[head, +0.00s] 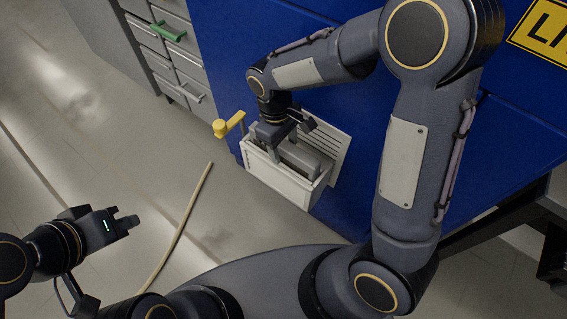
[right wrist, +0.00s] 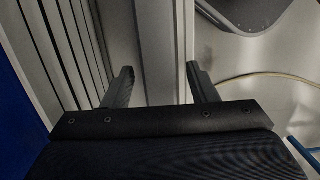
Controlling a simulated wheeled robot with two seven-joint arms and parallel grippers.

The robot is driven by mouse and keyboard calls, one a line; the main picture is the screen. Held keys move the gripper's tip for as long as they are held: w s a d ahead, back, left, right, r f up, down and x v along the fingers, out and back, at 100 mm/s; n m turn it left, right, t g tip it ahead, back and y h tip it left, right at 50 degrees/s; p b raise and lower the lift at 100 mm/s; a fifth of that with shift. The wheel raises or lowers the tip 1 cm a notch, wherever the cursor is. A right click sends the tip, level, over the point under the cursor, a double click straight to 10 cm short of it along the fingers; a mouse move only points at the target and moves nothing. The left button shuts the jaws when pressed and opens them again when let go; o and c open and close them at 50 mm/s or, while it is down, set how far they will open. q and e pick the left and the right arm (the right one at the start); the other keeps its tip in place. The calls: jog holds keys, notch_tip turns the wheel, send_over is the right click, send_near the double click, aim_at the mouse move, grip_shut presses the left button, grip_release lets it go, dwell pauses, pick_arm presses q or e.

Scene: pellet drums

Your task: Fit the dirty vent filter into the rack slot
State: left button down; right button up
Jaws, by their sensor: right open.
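A white open-topped rack box (head: 275,180) is mounted low on the blue cabinet, in front of a louvred vent panel (head: 325,136). A grey slab-like piece (head: 304,158), which looks like the dirty vent filter, sits inside the box; how deep it is seated I cannot tell. My right gripper (head: 287,134) is over the box's left part, pointing down. In the right wrist view its fingers (right wrist: 160,86) are apart, with pale upright panels (right wrist: 160,45) between and beyond them; contact is unclear. My left gripper (head: 130,223) is away at the lower left, over the floor, with nothing visible in it.
A yellow handle (head: 229,124) sticks out left of the box. Grey drawers (head: 165,50) with a green handle (head: 167,31) stand at the upper left. A pale hose (head: 182,222) lies on the floor. The floor at left is otherwise mostly clear.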

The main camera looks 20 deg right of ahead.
grip_shut()
jog(key=shift+r, duration=0.15)
